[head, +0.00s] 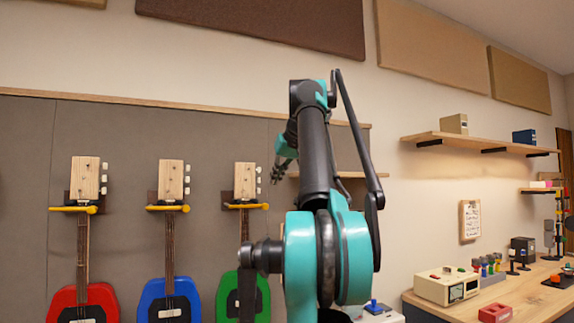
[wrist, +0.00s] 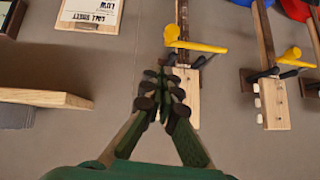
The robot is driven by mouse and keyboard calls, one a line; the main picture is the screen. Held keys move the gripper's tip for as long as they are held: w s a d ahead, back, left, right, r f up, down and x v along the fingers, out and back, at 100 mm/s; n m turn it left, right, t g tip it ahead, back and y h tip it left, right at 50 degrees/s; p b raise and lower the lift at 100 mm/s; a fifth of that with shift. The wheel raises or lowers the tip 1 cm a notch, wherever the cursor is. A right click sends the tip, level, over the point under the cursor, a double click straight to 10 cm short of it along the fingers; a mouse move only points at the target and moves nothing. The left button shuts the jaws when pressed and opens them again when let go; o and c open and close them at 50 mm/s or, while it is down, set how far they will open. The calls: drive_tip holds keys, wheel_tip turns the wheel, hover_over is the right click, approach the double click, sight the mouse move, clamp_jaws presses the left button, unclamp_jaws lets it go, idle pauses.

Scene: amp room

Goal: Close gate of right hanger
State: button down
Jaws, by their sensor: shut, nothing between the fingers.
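The right hanger holds the green guitar (head: 252,300) by its wooden headstock (head: 245,180). Its yellow gate (head: 254,206) lies roughly level across the neck just below the headstock. In the wrist view the scene is inverted, and this yellow gate (wrist: 207,47) crosses the neck beside a dark prong. I cannot tell whether it is fully latched. My gripper (wrist: 160,85) is shut and empty, in front of the wall just left of that headstock in the wrist view. In the head view my gripper (head: 279,172) is small, right of the headstock and partly hidden by my arm.
The blue guitar (head: 168,298) and red guitar (head: 82,300) hang to the left, with yellow gates (head: 167,208) across their necks. A small wooden shelf (head: 350,174) is close on the right, and also shows in the wrist view (wrist: 40,97). A workbench (head: 530,298) stands further right.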

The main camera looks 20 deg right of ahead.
drive_tip(key=v, duration=0.6)
drive_tip(key=shift+d+r, duration=0.2)
drive_tip(key=shift+d, duration=0.15)
drive_tip(key=shift+s, duration=0.1)
